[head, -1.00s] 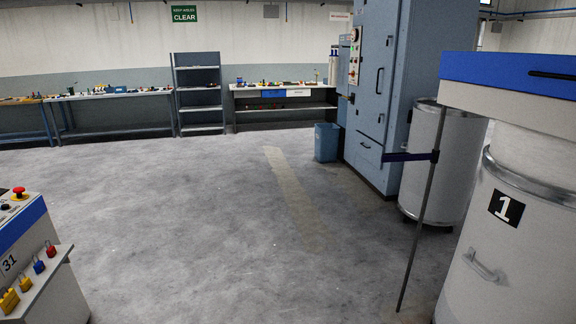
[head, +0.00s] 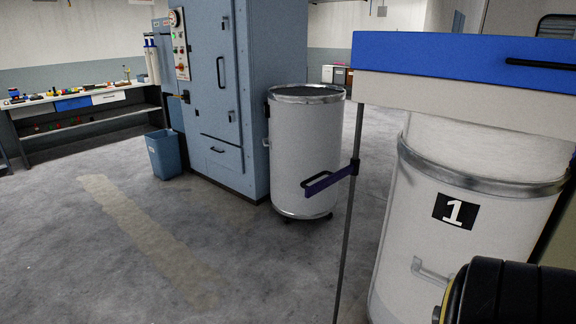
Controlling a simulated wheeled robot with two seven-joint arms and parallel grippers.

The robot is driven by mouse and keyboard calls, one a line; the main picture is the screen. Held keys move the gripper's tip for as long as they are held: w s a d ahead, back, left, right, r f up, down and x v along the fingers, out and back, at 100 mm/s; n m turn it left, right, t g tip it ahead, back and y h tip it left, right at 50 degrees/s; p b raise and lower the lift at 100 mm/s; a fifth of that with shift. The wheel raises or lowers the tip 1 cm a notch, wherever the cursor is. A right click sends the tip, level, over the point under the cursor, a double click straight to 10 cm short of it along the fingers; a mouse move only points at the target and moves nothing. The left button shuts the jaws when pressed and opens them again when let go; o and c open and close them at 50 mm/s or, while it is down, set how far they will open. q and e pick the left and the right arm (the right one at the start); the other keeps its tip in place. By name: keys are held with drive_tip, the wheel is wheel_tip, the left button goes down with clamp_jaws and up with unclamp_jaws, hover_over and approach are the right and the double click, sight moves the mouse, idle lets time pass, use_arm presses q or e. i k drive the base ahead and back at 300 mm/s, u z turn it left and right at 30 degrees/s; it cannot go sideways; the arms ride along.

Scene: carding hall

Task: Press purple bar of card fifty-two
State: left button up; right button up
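A dark purple bar (head: 322,184) sticks out to the left from a thin grey upright post (head: 347,220), near the middle of the head view. The post stands in front of a white can and below the left corner of a blue-topped machine part (head: 450,62). No number fifty-two is readable in view. A black rounded shape at the lower right corner appears to be part of my own arm. Neither gripper shows.
A white can marked 1 (head: 400,235) stands at the right. Another wheeled white can (head: 305,135) stands beside a tall blue cabinet (head: 218,70). A blue bin (head: 163,155) and a workbench (head: 80,115) are at the left. The floor at lower left is clear.

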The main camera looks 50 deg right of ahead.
sight(353, 169)
drive_tip(key=i, duration=2.35)
drive_tip(key=z, duration=3.05)
drive_tip(key=i, duration=0.4)
